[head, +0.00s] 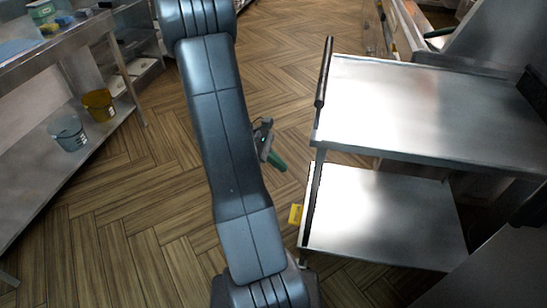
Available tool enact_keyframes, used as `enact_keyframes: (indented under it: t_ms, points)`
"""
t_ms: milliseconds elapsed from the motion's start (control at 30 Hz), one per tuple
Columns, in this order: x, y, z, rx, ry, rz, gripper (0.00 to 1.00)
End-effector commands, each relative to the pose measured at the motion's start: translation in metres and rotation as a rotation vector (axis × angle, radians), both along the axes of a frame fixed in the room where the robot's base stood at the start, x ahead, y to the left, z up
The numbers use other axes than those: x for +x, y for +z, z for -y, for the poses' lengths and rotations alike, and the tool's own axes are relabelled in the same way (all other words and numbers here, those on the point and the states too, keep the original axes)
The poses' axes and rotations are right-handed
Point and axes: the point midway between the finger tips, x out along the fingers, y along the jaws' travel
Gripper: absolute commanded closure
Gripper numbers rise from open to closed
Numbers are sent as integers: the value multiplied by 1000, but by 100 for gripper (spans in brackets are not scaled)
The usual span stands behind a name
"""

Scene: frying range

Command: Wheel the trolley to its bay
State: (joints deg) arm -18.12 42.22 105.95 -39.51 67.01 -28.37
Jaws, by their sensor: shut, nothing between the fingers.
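The trolley is a steel cart with an upper shelf (420,105) and a lower shelf (385,215), both bare. It stands at the right in the head view. Its dark push handle (323,75) runs along the left edge of the upper shelf. My gripper (272,157) shows partly from behind my arm, in the gap left of the trolley. It is shut and empty, apart from the handle. My arm hides part of the gripper. I cannot make out a marked bay.
A steel shelf unit (70,165) on the left holds a grey bucket (68,136) and an amber bucket (99,105). A small yellow piece (295,214) shows by the trolley's lower left side. Steel equipment (480,35) stands behind the trolley. The wooden floor (160,215) between is clear.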

Motion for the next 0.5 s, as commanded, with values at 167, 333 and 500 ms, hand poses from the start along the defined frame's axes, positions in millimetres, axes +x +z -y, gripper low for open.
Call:
enact_keyframes:
  t_ms: [167,333,500]
  points:
    - [-9,-30,28,0,-4,-2,100]
    - [-15,-32,52,1,-4,0,100]
    - [-19,-32,65,1,-2,1,100]
